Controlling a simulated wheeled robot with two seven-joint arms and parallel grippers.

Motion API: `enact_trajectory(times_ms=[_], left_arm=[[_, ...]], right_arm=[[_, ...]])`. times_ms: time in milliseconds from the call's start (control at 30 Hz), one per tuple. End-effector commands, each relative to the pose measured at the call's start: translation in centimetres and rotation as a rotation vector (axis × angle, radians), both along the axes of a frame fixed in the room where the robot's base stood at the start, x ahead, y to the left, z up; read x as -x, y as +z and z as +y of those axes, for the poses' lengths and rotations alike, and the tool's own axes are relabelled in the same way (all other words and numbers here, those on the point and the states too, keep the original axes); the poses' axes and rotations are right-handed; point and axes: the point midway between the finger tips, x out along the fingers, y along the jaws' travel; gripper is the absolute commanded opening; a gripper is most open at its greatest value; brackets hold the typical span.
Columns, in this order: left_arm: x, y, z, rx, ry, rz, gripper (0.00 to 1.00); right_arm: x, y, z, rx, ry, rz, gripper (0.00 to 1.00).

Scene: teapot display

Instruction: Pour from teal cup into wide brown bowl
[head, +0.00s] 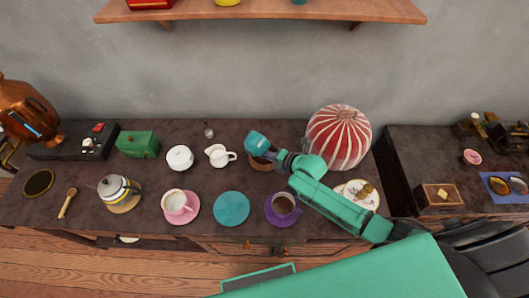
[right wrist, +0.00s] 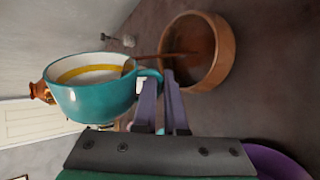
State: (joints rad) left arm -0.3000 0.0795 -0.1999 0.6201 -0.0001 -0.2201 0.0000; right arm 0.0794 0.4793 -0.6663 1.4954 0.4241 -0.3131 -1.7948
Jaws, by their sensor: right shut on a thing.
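The teal cup (head: 257,143) is held up and tilted over the table, and it fills the left of the right wrist view (right wrist: 92,103). My right gripper (head: 281,157) is shut on its handle; the fingers also show in the right wrist view (right wrist: 162,112). The wide brown bowl (head: 259,165) stands below the cup, partly hidden by cup and gripper in the head view. The right wrist view shows the bowl's wall (right wrist: 226,68) and dark reddish-brown contents. A thin brown streak, like liquid, runs from the cup's rim into the bowl. My left gripper is not in view.
A white creamer (head: 217,155) and a white lidded pot (head: 180,158) stand left of the bowl. A teal saucer (head: 231,208) and a cup on a purple saucer (head: 271,219) lie in front. A red-striped dome (head: 341,140) stands right, close to my arm.

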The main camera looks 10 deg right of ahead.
Motion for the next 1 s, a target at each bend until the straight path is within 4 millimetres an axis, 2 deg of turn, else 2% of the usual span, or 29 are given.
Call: enact_trajectory(times_ms=[433,533,600,700,833,1000], left_arm=[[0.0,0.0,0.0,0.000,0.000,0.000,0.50],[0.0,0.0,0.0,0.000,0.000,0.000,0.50],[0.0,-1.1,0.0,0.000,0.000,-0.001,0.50],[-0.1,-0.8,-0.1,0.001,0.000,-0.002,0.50],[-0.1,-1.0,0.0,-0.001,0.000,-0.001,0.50],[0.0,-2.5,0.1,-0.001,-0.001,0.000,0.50]], right_arm=[[-0.1,0.2,-0.1,-0.078,0.000,0.056,0.00],[0.6,-0.2,1.2,-0.008,0.009,-0.015,0.00],[1.1,-0.7,2.2,0.065,0.014,-0.088,0.00],[0.7,-0.1,1.8,0.110,0.024,-0.119,0.00],[0.7,-0.2,1.9,0.123,0.026,-0.130,0.00],[0.8,-0.9,2.2,0.197,0.035,-0.184,0.00]])
